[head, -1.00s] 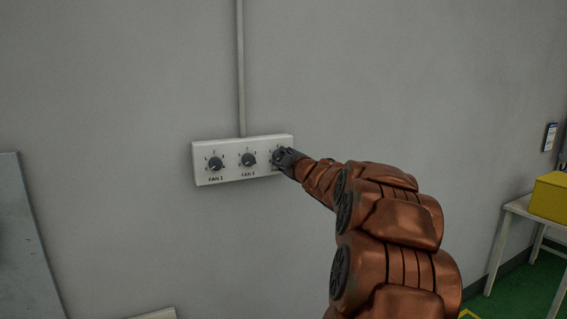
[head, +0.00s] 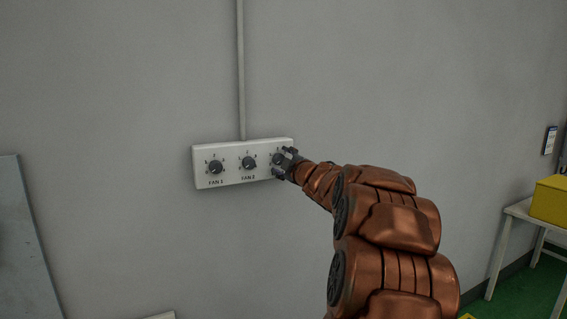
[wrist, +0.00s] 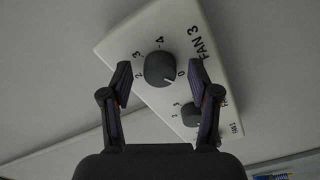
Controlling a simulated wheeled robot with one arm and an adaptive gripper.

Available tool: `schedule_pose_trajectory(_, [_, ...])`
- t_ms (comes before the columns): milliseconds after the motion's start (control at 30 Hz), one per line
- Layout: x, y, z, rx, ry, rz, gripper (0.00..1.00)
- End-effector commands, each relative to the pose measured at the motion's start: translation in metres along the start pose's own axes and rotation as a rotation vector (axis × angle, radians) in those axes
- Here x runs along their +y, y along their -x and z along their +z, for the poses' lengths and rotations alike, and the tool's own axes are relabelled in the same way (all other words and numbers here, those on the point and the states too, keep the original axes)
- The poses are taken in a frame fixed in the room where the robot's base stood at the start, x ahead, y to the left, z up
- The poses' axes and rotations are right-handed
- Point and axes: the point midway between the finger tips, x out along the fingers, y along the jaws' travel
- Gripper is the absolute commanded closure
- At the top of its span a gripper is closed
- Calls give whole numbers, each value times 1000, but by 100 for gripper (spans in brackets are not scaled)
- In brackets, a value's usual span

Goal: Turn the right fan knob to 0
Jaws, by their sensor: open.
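The white fan control panel (head: 262,145) is on the grey wall and carries three dark round knobs. The right knob, FAN 3 (head: 278,159), is partly behind my gripper (head: 284,162) in the head view. In the wrist view the FAN 3 knob (wrist: 159,68) shows clearly, with 0, 2, 3 and 4 legible around it. Its white pointer line is on the lower right, near the 0. My gripper's fingers are open, one on each side of the knob, with visible gaps between them and it.
The FAN 2 knob (head: 249,163) and FAN 1 knob (head: 215,167) are to the left on the same panel. A conduit (head: 241,70) runs up from it. A yellow box (head: 550,200) sits on a white table (head: 522,208) at the far right. Wall around the panel is clear.

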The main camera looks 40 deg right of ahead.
Motion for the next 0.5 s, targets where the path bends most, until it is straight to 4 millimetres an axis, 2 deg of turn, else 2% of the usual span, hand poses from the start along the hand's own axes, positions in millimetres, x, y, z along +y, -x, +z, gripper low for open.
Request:
schedule_pose_trajectory(267, [0,5,1,-1,-1,0,39])
schedule_pose_trajectory(500, [2,32,1,-4,0,2,39])
